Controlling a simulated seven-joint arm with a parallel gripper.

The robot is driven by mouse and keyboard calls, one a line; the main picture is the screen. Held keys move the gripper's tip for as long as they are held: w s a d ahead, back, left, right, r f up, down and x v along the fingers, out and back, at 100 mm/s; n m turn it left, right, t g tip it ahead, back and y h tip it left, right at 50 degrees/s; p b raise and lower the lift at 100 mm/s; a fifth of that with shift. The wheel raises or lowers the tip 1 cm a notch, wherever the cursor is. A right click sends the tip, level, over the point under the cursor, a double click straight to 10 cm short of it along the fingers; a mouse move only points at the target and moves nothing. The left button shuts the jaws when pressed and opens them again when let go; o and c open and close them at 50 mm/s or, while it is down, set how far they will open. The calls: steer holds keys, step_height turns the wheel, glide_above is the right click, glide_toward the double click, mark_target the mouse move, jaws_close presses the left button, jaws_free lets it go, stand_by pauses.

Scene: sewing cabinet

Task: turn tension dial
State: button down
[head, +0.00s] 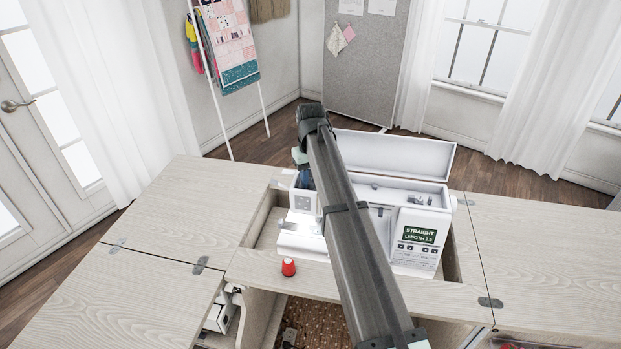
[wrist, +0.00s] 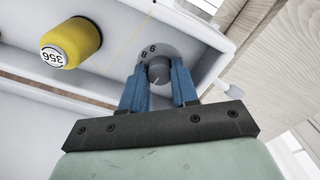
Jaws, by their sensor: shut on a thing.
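The tension dial (wrist: 159,70) is a grey round knob with a pale pointer line, on a numbered grey plate in the wrist view. The digits 9 and 8 show on the plate. My gripper (wrist: 159,85) has its two blue fingers on either side of the knob, shut on it. The white sewing machine (head: 417,222) sits in the cabinet opening in the head view, its top lid raised. My arm covers its middle there. The gripper shows only partly at the machine's left end (head: 304,180), and the dial is hidden in that view.
A yellow thread spool (wrist: 71,46) marked 356 stands to the left of the dial, with thread running near it. A small red object (head: 288,267) is on the cabinet's front edge. The raised lid (head: 400,155) stands behind the machine. The left tabletop (head: 170,215) is clear.

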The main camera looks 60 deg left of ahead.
mark_target(311, 181)
steer(key=shift+m, duration=0.5)
steer(key=c, duration=1.1)
jaws_free()
step_height(311, 181, up, 14)
steer(key=shift+f, duration=0.1)
